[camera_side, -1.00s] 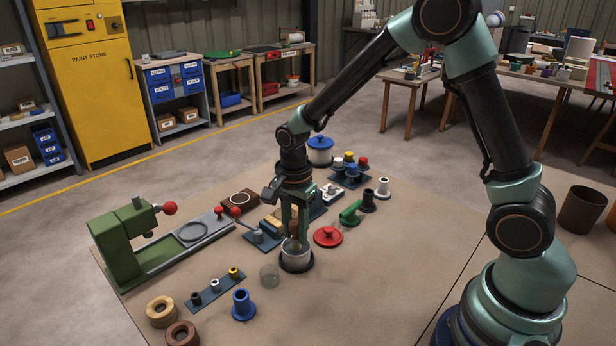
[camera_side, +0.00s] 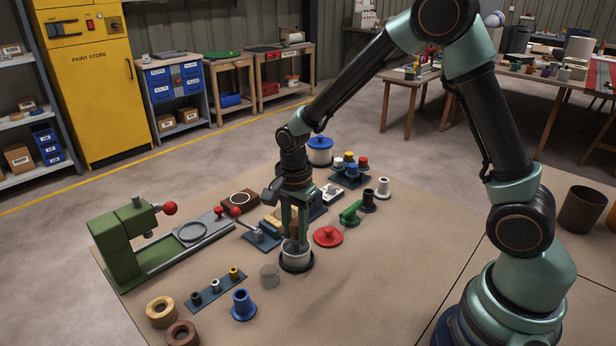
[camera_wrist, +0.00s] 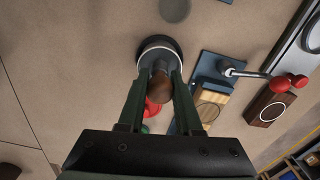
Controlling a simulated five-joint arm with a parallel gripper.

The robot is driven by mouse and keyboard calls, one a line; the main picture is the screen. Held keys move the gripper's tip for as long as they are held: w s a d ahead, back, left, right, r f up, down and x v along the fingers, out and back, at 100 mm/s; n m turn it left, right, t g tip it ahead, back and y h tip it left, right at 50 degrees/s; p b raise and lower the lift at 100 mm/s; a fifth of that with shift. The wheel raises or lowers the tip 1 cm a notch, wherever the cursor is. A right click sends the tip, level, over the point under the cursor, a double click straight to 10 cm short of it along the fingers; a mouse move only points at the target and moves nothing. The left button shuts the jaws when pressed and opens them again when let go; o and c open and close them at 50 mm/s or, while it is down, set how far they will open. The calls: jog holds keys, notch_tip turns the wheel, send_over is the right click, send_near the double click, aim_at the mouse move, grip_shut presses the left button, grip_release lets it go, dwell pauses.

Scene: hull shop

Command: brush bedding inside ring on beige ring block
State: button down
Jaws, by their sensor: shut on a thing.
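My gripper (camera_side: 296,243) is shut on a brush, whose brown rounded handle (camera_wrist: 159,90) shows between the fingers in the wrist view. The brush points down into a pale-rimmed round pot (camera_side: 296,260) on a dark base; its bristles are hidden inside. The pot also shows in the wrist view (camera_wrist: 145,46). The beige ring block (camera_wrist: 208,106), a light wooden block with a thin ring outline on top, lies right of my gripper in the wrist view. In the side view it is partly hidden behind my gripper.
A brown block with a white ring (camera_wrist: 268,107) lies beyond the beige one. A red-knobbed lever (camera_side: 238,214) on a blue plate stands near.

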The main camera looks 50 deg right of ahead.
aim_at(295, 223)
jog(key=shift+f, duration=0.1)
jog(key=shift+r, duration=3.55)
